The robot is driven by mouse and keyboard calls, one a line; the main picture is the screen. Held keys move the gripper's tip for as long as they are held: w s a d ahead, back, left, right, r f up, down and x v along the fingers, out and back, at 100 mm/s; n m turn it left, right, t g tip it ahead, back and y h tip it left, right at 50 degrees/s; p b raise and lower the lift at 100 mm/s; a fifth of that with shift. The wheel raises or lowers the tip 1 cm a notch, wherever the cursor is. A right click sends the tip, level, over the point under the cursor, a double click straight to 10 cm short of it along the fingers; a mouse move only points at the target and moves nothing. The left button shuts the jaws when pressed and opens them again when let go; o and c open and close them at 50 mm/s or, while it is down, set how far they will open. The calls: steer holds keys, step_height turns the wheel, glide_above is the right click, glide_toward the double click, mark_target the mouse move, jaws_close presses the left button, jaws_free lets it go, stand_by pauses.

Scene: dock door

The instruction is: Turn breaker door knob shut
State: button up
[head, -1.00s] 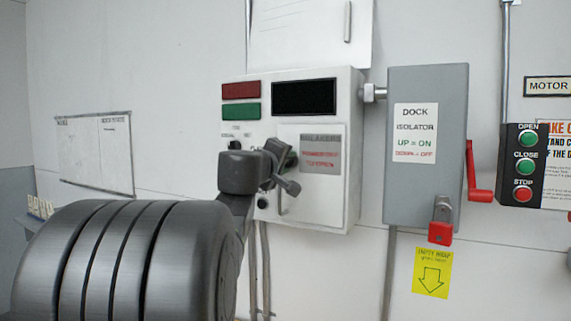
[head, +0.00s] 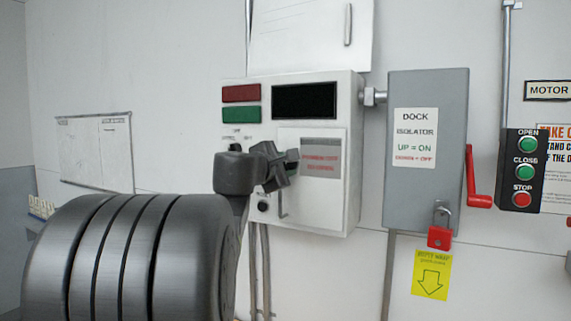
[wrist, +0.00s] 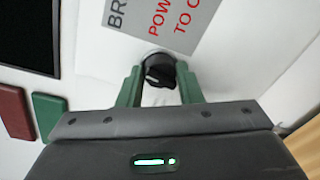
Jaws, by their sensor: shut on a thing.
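The breaker door (head: 325,193) is a pale panel low on the white control box, with a grey label in red letters. It looks flush with the box front. Its knob (wrist: 159,68) is round and black, and in the wrist view it sits between my two green fingers, below the label. My gripper (wrist: 160,78) is shut on the knob, with one finger on each side. In the head view my gripper (head: 290,168) is at the left part of the door and hides the knob.
A red and a green block (head: 240,114) and a black display (head: 304,100) are above the door. The grey dock isolator (head: 415,190) with a red lever (head: 473,185) and red padlock (head: 439,237) is to the right. A button station (head: 523,170) is farther right.

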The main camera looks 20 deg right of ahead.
steer(key=shift+n, duration=0.6)
steer(key=o, duration=1)
steer(key=shift+c, duration=0.2)
steer(key=b+v, duration=0.1)
steer(key=v, duration=1.2)
steer(key=shift+s+a, duration=0.2)
steer(key=shift+a, duration=0.15)
steer(key=shift+r, duration=0.1)
steer(key=p+x, duration=0.1)
steer(key=x, duration=1.3)
steer(key=shift+s, duration=0.1)
